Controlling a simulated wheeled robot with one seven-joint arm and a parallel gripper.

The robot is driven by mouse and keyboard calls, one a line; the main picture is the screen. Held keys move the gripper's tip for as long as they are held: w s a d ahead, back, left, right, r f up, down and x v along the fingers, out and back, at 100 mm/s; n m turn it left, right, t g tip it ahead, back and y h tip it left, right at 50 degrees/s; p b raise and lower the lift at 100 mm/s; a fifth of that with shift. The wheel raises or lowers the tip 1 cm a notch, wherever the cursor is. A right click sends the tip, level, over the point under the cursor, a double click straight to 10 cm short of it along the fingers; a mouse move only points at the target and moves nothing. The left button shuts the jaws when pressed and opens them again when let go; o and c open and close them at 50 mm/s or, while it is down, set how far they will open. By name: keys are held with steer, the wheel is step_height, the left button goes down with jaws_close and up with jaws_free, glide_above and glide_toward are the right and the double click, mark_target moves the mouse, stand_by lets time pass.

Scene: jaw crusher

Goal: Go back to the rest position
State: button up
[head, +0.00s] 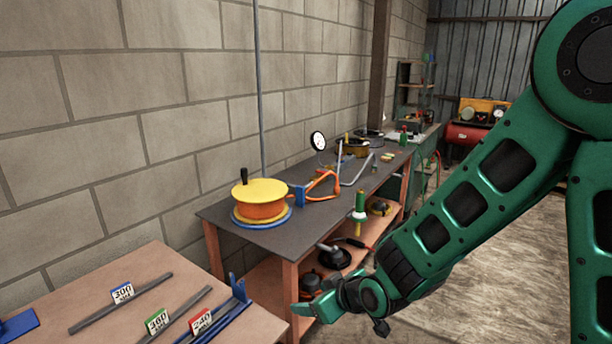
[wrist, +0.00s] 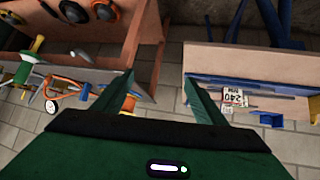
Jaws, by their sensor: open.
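My green arm reaches in from the right in the head view. My gripper (head: 312,302) is near the right edge of the wooden table in front, beside the lower shelf of the long bench. In the wrist view my gripper (wrist: 160,88) shows two green fingers well apart, with nothing between them. The gap between the fingers looks onto the block wall and the space between the two benches.
The front table (head: 95,283) bears grey bars and cards marked 300, 360 and 240. The dark-topped bench (head: 330,208) carries an orange and yellow round device (head: 260,202) and a dial gauge (head: 318,141). A red compressor (head: 466,135) stands far back. Concrete floor at right is clear.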

steer(key=s+d+r+m+g+h, duration=0.1)
steer(key=s+d+r+m+h, duration=0.1)
steer(key=d, duration=0.7)
steer(key=s+d+r+m+g+h, duration=0.1)
steer(key=d+m+h, duration=0.1)
steer(key=d, duration=0.7)
steer(key=s+d+r+m+h, duration=0.2)
steer(key=d, duration=0.7)
steer(key=s+d+r+m+g, duration=0.2)
steer(key=s+d+m, duration=0.2)
steer(key=s, duration=0.7)
steer(key=s+d+r+m+g, duration=0.3)
steer(key=s+d, duration=0.5)
steer(key=s, duration=0.3)
steer(key=shift+s+d+r+m+g, duration=0.2)
steer(key=shift+r+m+g, duration=0.1)
steer(key=shift+m, duration=0.6)
steer(key=shift+s, duration=0.3)
steer(key=shift+c, duration=0.2)
